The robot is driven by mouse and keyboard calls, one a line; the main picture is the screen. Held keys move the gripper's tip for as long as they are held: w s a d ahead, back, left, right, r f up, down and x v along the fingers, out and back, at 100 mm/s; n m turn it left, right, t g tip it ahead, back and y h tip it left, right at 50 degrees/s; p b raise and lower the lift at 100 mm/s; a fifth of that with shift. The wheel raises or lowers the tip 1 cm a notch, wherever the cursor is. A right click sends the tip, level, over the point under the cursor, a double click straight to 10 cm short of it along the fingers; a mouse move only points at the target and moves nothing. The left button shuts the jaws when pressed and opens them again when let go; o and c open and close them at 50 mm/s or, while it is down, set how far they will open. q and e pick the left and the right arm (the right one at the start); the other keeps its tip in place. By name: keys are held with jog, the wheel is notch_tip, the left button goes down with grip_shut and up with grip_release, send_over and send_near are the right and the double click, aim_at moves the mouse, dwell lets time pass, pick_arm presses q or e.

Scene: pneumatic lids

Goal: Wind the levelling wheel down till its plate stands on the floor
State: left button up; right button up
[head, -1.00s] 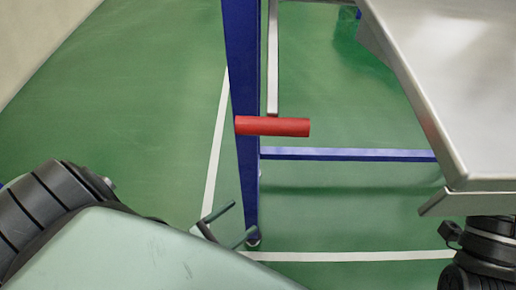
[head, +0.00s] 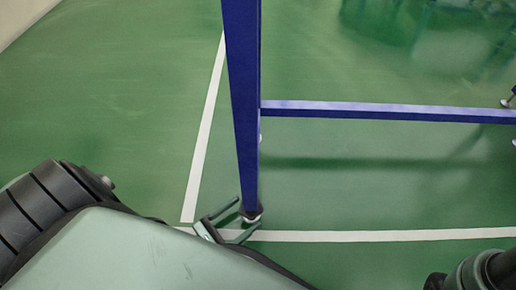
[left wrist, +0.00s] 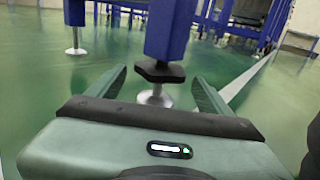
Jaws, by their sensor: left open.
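The levelling wheel (left wrist: 160,72), a black knob-like disc, sits under a blue table leg (left wrist: 168,28) in the left wrist view. I cannot tell whether the plate touches the floor. My left gripper (head: 247,213) is open at the foot of the leg (head: 243,110), its fingers on either side. In the left wrist view the wheel shows between the two fingers, with no clear contact.
A blue crossbar (head: 390,111) runs right from the leg. White lines (head: 370,236) mark the green floor. Another leg's metal foot (left wrist: 75,50) stands behind on the left. The floor left of the leg is clear.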

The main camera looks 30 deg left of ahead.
pick_arm(q)
jog(key=b+x, duration=0.2)
jog(key=x, duration=0.3)
jog(key=shift+w+d+f, duration=0.1)
jog(key=shift+w, duration=0.05)
jog(key=shift+w+d+b, duration=0.15)
jog(key=shift+w+b, duration=0.2)
jog(key=shift+w, duration=0.15)
jog(key=shift+c, duration=0.3)
jog(key=c, duration=1.3)
jog(key=shift+m+h, duration=0.4)
jog(key=shift+h, duration=0.2)
